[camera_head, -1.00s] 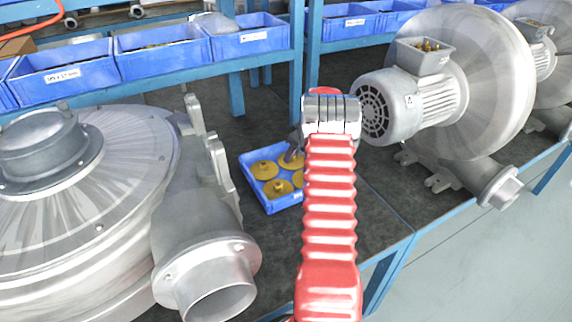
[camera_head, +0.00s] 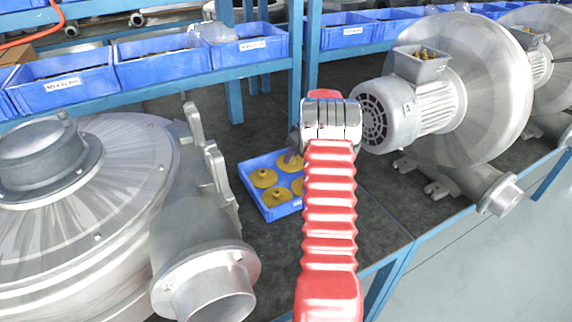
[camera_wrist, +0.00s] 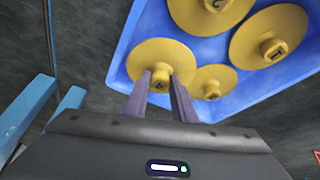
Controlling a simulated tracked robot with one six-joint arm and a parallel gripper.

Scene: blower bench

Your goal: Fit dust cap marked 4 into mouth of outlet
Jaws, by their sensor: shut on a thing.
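Yellow round dust caps with raised knobs lie in a blue tray (camera_head: 287,211) on the bench. In the wrist view my gripper (camera_wrist: 161,84) has its two fingers on either side of the knob of one large cap (camera_wrist: 147,57) and is shut on it. This cap is still at the tray, near its side wall. Its mark is too small to read surely. In the head view my gripper (camera_head: 291,156) is mostly hidden behind my arm. The grey outlet (camera_head: 205,262) of the near left blower has a round, open, empty mouth facing the front.
Other caps (camera_wrist: 283,28) lie close beside the held one, including a smaller one (camera_wrist: 212,72). The near blower (camera_head: 120,180) stands left of the tray, another blower (camera_head: 480,80) to the right. Blue shelf bins (camera_head: 160,58) line the back. Bare bench (camera_head: 375,215) lies right of the tray.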

